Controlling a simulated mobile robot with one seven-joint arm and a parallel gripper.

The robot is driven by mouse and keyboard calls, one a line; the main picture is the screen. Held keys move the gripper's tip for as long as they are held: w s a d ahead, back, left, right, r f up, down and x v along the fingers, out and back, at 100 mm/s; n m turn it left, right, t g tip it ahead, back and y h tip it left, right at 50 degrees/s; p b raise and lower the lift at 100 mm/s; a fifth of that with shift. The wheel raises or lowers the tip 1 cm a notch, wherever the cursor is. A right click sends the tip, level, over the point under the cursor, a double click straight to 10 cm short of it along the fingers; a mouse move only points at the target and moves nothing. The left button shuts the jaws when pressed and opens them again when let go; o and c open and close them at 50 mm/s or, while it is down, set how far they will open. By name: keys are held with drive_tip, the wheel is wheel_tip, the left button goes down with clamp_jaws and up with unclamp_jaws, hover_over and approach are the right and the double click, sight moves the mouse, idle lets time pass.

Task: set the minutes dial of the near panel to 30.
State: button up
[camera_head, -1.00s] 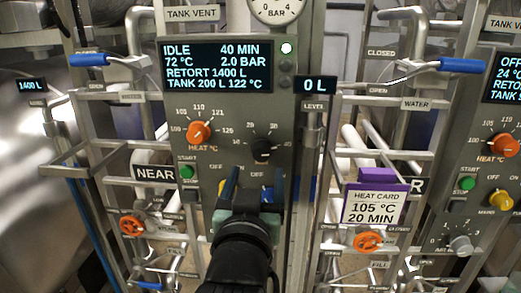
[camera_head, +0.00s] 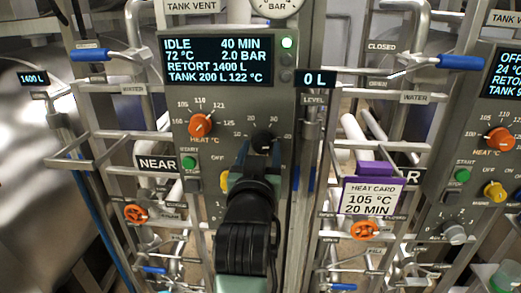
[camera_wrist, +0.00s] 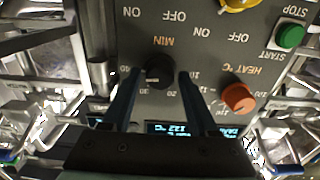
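The near panel (camera_head: 182,215) is grey, with a NEAR tag beside it. Its black minutes dial (camera_head: 263,141) sits right of the orange heat dial (camera_head: 201,125). The near display (camera_head: 216,60) reads IDLE, 40 MIN, 72 °C, 2.0 BAR. My gripper (camera_head: 260,151) is at the minutes dial, reaching up from below. In the wrist view, which is upside down, the minutes dial (camera_wrist: 159,70) lies between the tips of my open gripper (camera_wrist: 158,76), with a gap seen on each side. Marks 10 to 40 ring the dial; its pointer is too dark to read.
The heat dial (camera_wrist: 238,98) is close beside one finger in the wrist view. A green start button (camera_head: 188,162) is lower left. A purple-clipped heat card (camera_head: 371,197) reads 105 °C, 20 MIN. Pipes and blue-handled levers (camera_head: 461,62) flank the panel.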

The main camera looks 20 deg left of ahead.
clamp_jaws()
drive_tip(key=n, duration=0.5)
drive_tip(key=shift+n+b, duration=0.35)
drive_tip(key=shift+n, duration=0.05)
drive_tip(key=n, duration=0.4)
drive_tip(key=shift+n, duration=0.4)
idle(0.4)
drive_tip(key=shift+o, duration=1.8)
unclamp_jaws()
